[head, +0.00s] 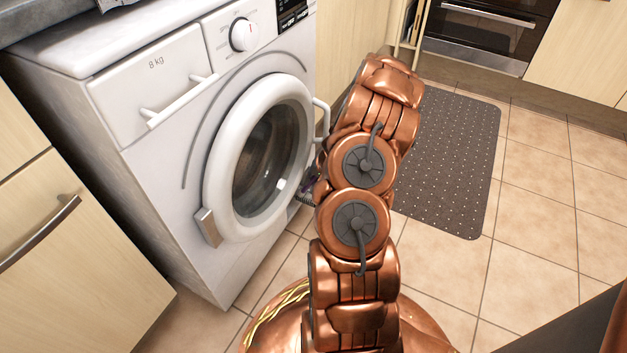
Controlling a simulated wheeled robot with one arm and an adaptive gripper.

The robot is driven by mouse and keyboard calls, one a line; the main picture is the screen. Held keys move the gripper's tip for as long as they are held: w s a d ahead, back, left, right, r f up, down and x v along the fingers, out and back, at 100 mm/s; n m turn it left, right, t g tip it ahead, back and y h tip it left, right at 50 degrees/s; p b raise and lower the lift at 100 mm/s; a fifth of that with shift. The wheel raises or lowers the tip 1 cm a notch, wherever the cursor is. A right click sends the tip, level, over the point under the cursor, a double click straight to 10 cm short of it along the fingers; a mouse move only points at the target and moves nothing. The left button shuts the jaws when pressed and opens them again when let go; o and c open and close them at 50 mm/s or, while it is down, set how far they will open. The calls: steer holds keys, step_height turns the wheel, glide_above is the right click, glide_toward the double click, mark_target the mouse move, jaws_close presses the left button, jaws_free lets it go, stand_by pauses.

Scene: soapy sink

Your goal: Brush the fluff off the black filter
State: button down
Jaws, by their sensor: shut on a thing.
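My copper arm rises through the middle of the head view, and my gripper is hidden behind it. A small purple and dark thing (308,184) shows in the narrow gap between the washing machine door and my arm. Its lower edge looks grey and bristly, possibly a brush, but most of it is covered and I cannot tell what holds it. The black filter and the fluff cannot be made out in this view.
The white washing machine (150,140) stands at left with its round door (215,190) close beside my arm. A dark dotted mat (455,160) lies on the tiled floor at right. An oven (485,35) and cupboards stand at the back.

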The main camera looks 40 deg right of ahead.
steer(key=shift+w+d+p, duration=0.15)
steer(key=shift+d+p, duration=0.2)
steer(key=shift+d, duration=0.25)
steer(key=shift+w+d+p, duration=0.15)
steer(key=shift+d+p, duration=0.2)
steer(key=shift+d, duration=0.2)
steer(key=shift+a, duration=0.1)
steer(key=shift+s+a+f+b, duration=0.1)
steer(key=shift+s+a+b, duration=0.15)
steer(key=shift+a, duration=0.3)
steer(key=shift+s+a+b, duration=0.1)
steer(key=shift+a+b, duration=0.2)
steer(key=shift+a, duration=0.25)
steer(key=shift+d, duration=0.15)
steer(key=shift+w+d+p, duration=0.2)
steer(key=shift+d+p, duration=0.15)
steer(key=shift+d, duration=0.2)
steer(key=shift+w+d+p, duration=0.15)
steer(key=shift+d+p, duration=0.2)
steer(key=shift+d, duration=0.15)
steer(key=shift+a, duration=0.15)
